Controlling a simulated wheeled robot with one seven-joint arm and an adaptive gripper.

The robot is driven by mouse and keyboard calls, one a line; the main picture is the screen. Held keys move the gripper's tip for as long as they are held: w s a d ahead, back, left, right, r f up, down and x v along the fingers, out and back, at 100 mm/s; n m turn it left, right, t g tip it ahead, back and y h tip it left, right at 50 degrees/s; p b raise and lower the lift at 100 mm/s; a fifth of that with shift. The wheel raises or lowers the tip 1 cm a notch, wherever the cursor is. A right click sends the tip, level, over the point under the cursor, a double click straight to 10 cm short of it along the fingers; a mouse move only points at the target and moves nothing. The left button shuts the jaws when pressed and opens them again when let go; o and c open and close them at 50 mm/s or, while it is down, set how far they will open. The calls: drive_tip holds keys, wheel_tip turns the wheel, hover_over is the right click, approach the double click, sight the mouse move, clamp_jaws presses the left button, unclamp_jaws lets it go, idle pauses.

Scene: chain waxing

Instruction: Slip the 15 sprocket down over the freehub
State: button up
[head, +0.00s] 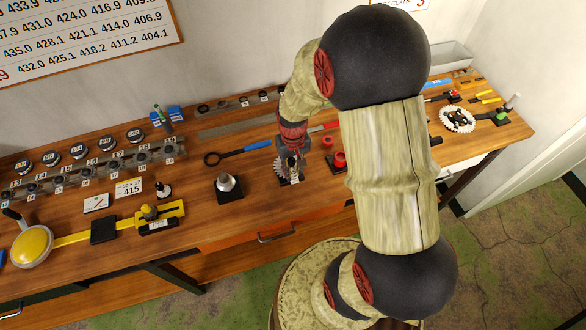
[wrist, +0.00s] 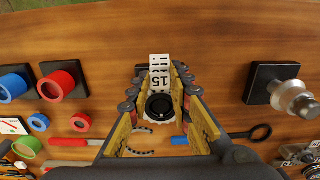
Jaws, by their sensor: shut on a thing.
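The 15 sprocket (wrist: 138,152) is a toothed ring with a dark round hub (wrist: 160,105) and a white tag marked 15 (wrist: 160,78). My gripper (wrist: 158,76) is shut on it, the fingers on either side of the hub. In the head view the sprocket's teeth (head: 279,168) show beside my gripper (head: 290,163); the fingers hide part of it. The freehub (head: 227,182) is a silver stepped post upright on a black square base, left of my gripper. In the wrist view the freehub (wrist: 294,98) is at the right, apart from the sprocket.
A blue-handled tool (head: 250,148) lies behind the freehub. Red rings (head: 339,160) stand right of my gripper. A rack of numbered sprockets (head: 85,172) and a yellow gauge (head: 120,227) are at the left. Bare wood lies between gripper and freehub.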

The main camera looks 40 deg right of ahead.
sight(293, 174)
drive_tip(key=o, duration=1.1)
wheel_tip(293, 174, up, 12)
idle(0.8)
drive_tip(key=s+a+r+n+t+b, duration=0.1)
drive_tip(key=s+a+r+t+b, duration=0.1)
drive_tip(key=s+a+b, duration=0.1)
drive_tip(key=s+a+r+n+t+b, duration=0.1)
drive_tip(key=s+a+r+b, duration=0.1)
drive_tip(key=s+a+b, duration=0.2)
drive_tip(key=s+a+r+n+t+b, duration=0.1)
drive_tip(key=s+a+r+t+b, duration=0.1)
drive_tip(key=s+a+r+b, duration=0.1)
drive_tip(key=shift+s+a+r+t+b, duration=0.1)
drive_tip(key=shift+s+a+t+b, duration=0.2)
drive_tip(key=shift+s+a+b, duration=0.55)
